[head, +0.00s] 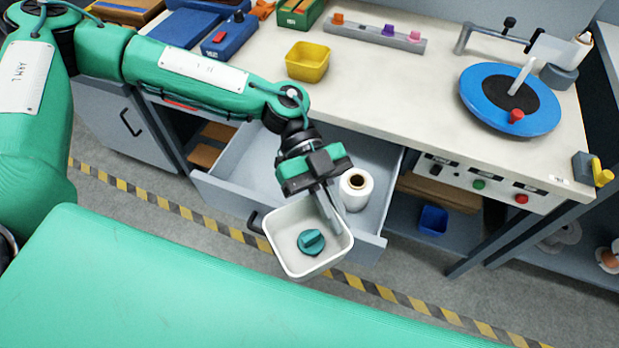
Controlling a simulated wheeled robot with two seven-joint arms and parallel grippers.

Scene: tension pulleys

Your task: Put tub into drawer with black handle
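The white tub (290,262) hangs tilted in front of the open drawer's front, with a teal knob-like part (311,242) inside it. My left gripper (332,214) is shut on the tub's right rim, its fingers pointing down. The drawer (225,197) is pulled out below the worktop. Its black handle (255,222) shows just left of the tub, which covers part of the drawer front. A white roll (356,190) stands in the drawer's right part, beside my gripper. My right gripper is not in view.
The left part of the drawer floor (245,165) looks clear. On the worktop (400,110) above are a yellow bin (307,62) and a blue disc (490,100) with a lever. A blue box (433,220) sits on the shelf to the right.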

